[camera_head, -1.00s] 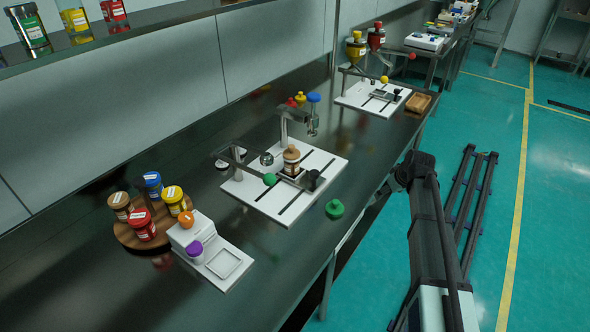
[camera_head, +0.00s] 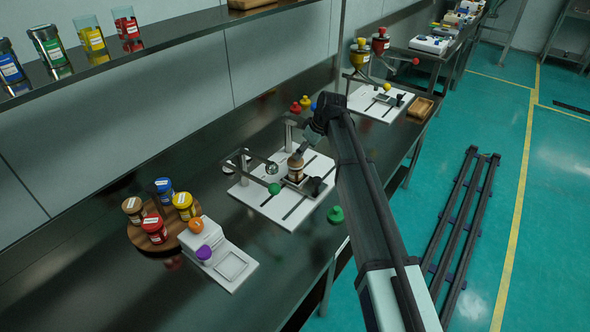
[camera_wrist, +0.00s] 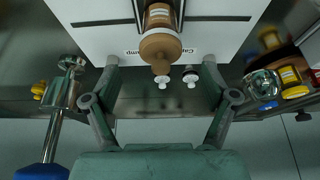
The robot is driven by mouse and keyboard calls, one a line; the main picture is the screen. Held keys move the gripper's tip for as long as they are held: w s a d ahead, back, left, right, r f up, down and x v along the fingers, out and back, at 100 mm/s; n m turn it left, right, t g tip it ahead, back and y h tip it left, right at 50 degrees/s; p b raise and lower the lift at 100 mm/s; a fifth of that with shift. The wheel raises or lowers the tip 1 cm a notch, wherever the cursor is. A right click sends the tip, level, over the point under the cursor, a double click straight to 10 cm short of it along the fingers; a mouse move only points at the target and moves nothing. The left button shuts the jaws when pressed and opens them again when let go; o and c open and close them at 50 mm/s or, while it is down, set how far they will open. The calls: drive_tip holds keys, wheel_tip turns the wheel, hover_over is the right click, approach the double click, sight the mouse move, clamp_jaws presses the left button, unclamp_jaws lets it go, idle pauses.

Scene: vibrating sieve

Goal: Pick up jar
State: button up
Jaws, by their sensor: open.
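A jar with a brown lid (camera_head: 295,167) stands on the white sieve board (camera_head: 262,205) in the head view. It also shows in the wrist view as a brown jar (camera_wrist: 160,47) with a label, set between dark clamp parts. My gripper (camera_wrist: 160,66) is open and empty. Its two green-grey fingers are spread to the left and right of the jar's lid in the wrist view, and I cannot tell how far they are from it. In the head view my gripper (camera_head: 305,150) hangs just above the jar, partly hidden by my arm.
A wooden round tray (camera_head: 140,238) with several coloured jars is at the left, beside a white scale (camera_head: 235,267). A second white board (camera_head: 362,101) stands farther back. Posts and arms rise around the jar.

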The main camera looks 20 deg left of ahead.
sight(296, 167)
drive_tip(key=p+x, duration=0.3)
drive_tip(key=x, duration=0.8)
drive_tip(key=shift+a+f, duration=0.2)
drive_tip(key=c, duration=1)
drive_tip(key=shift+c, duration=0.3)
